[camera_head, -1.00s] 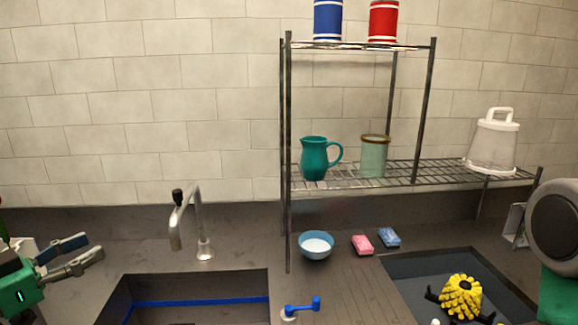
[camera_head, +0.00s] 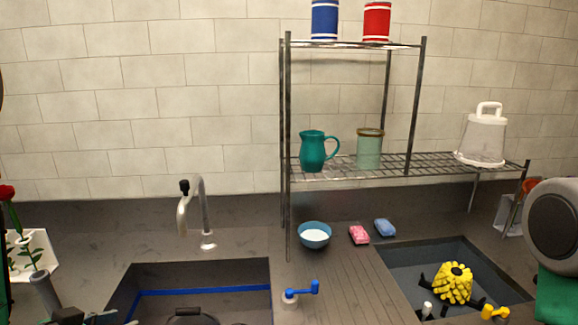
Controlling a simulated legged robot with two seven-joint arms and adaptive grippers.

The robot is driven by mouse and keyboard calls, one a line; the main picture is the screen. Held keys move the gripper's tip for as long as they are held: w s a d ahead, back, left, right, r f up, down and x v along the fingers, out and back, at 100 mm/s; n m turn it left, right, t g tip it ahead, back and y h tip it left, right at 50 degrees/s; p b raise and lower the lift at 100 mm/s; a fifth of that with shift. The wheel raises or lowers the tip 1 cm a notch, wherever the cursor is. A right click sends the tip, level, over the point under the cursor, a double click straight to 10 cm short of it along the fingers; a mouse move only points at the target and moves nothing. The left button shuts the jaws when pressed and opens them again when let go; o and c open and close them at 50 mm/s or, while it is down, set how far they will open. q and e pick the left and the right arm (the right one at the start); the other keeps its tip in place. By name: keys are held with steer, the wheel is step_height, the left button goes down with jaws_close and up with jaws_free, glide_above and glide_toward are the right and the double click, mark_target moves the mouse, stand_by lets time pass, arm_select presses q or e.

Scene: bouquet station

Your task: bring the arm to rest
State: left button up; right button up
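My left gripper (camera_head: 98,318) shows only as dark finger parts at the bottom left edge, in front of the left sink. Most of it is cut off, so I cannot tell whether it is open or shut, and I see nothing held in it. On the right edge a grey round joint and a green link of my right arm (camera_head: 556,235) show beside the right basin.
A white holder (camera_head: 38,255) with a red rose stands at the far left. A tap (camera_head: 205,215) rises behind the left sink (camera_head: 200,280). A bowl (camera_head: 314,236), pink sponge (camera_head: 359,235) and blue sponge (camera_head: 385,228) sit under the rack. A yellow object (camera_head: 454,283) lies in the right basin.

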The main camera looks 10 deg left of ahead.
arm_select(q)
steer(key=s+d+f+n+g+y, duration=0.1)
steer(key=s+d+f+g, duration=0.2)
steer(key=f, duration=0.4)
steer(key=s+d+f+n+g+y, duration=0.1)
steer(key=s+f+g, duration=0.2)
steer(key=s+f, duration=0.35)
steer(key=s+d+f+n+g, duration=0.1)
steer(key=s+d+f+g, duration=0.15)
steer(key=s, duration=0.45)
steer(key=s+d+f+g, duration=0.2)
steer(key=s+f+g, duration=0.15)
steer(key=s, duration=0.35)
steer(key=w+d+f+m+t+y+b, duration=0.1)
steer(key=w+f+b, duration=0.2)
steer(key=f+b, duration=0.8)
steer(key=shift+f+b, duration=0.4)
steer(key=shift+f, duration=0.15)
steer(key=shift+r, duration=0.1)
steer(key=shift+w, duration=0.1)
